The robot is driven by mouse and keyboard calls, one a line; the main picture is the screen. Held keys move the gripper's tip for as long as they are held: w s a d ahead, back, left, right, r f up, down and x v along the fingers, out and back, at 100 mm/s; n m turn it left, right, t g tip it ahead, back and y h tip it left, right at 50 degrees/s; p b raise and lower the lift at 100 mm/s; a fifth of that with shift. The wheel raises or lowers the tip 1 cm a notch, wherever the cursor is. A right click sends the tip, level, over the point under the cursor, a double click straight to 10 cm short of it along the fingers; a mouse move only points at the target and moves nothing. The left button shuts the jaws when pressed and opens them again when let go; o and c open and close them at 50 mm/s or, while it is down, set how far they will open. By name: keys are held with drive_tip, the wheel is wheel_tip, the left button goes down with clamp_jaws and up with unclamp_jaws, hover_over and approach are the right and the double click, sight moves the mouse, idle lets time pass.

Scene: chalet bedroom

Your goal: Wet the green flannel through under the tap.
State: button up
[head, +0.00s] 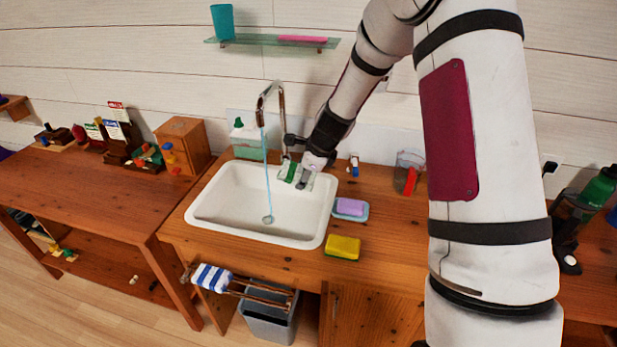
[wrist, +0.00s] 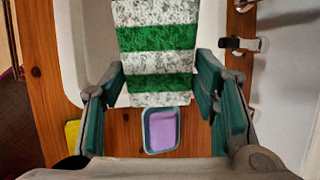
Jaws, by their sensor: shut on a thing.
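The flannel (head: 289,171) has green and white stripes and hangs over the back right part of the white sink (head: 205,209). In the wrist view the flannel (wrist: 155,40) shows grey speckles over its stripes; I cannot tell how wet it is. My gripper (head: 308,173) is shut on the flannel; its fingers show on both sides of the cloth's near end in the wrist view (wrist: 158,84). The tap (head: 270,92) is running. Its thin blue stream (head: 266,170) falls to the drain, left of the flannel and apart from it in the head view.
A purple soap in a dish (head: 350,209) and a yellow sponge (head: 343,247) lie right of the sink. A soap bottle (head: 243,140) stands behind it, a glass (head: 409,172) to the right. A blue-striped towel (head: 211,278) hangs at the front above a grey bin (head: 268,319).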

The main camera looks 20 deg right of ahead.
sight(300, 170)
drive_tip(key=w+a+f+b, duration=0.1)
drive_tip(key=w+b, duration=0.2)
drive_tip(key=w, duration=0.3)
drive_tip(key=w+a+f+b, duration=0.1)
drive_tip(key=w+a+b, duration=0.1)
drive_tip(key=w+b, duration=0.2)
drive_tip(key=shift+w+f, duration=0.25)
drive_tip(key=shift+w, duration=0.7)
drive_tip(key=shift+d, duration=0.2)
drive_tip(key=shift+w+d, duration=0.15)
drive_tip(key=shift+d, duration=0.3)
drive_tip(key=shift+s+d+p, duration=0.3)
drive_tip(key=shift+s+p, duration=0.2)
drive_tip(key=shift+s, duration=0.8)
drive_tip(key=shift+s+d+p, duration=0.3)
drive_tip(key=shift+s+p, duration=0.15)
drive_tip(key=shift+s, duration=0.85)
drive_tip(key=shift+s+d+p, duration=0.3)
drive_tip(key=shift+s+p, duration=0.2)
drive_tip(key=shift+s, duration=0.8)
